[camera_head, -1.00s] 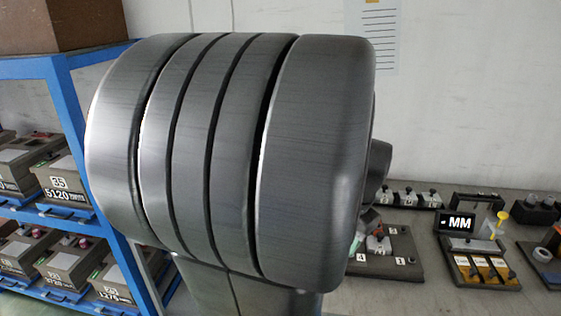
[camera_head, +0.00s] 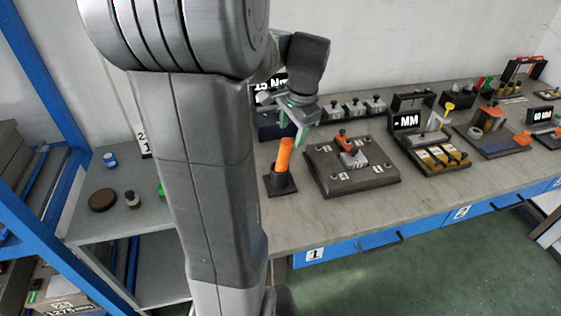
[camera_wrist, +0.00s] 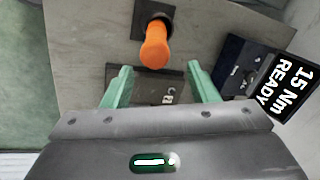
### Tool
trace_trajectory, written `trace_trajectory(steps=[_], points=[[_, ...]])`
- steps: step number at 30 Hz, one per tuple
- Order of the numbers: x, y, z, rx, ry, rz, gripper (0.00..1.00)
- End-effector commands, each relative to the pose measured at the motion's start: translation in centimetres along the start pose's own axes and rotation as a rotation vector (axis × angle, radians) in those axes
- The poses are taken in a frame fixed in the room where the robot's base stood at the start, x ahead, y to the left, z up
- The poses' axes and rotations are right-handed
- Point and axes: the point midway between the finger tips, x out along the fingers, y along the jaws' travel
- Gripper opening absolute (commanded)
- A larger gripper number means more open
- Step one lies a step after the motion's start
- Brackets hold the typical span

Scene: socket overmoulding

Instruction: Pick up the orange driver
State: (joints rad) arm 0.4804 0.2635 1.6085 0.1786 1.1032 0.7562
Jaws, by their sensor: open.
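The orange driver (camera_head: 284,155) stands upright, leaning slightly, in a dark square-based holder (camera_head: 281,181) on the grey bench. It also shows in the wrist view (camera_wrist: 155,48), seen from above, beyond the fingertips and near the top middle. My gripper (camera_head: 300,125) is above and just behind the driver in the head view, with green fingers. In the wrist view the two fingers (camera_wrist: 160,80) are spread apart with nothing between them. The driver is apart from both fingers.
A display reading 15 Nm (camera_head: 270,90) stands behind my gripper. A dark fixture plate (camera_head: 322,178) with a red-topped clamp lies right of the driver. Further fixtures, including the MM display (camera_head: 408,121), stand farther right. A blue shelf (camera_head: 40,60) is at the left.

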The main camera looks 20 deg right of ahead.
Motion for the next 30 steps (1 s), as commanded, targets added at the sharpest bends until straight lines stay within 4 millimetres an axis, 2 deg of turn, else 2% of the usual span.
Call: trace_trajectory(steps=[3,11,19,23,29,30], points=[[2.1,0.0,0.1,-0.001,-0.002,0.002,0.53],[4.0,0.1,0.3,-0.002,-0.001,0.001,0.53],[7.8,0.6,1.1,-0.001,-0.002,0.002,0.53],[8.5,0.5,1.0,-0.002,0.000,0.000,0.53],[8.6,0.5,1.0,-0.002,0.001,-0.001,0.53],[8.6,0.5,1.0,-0.002,0.001,-0.001,0.48]])
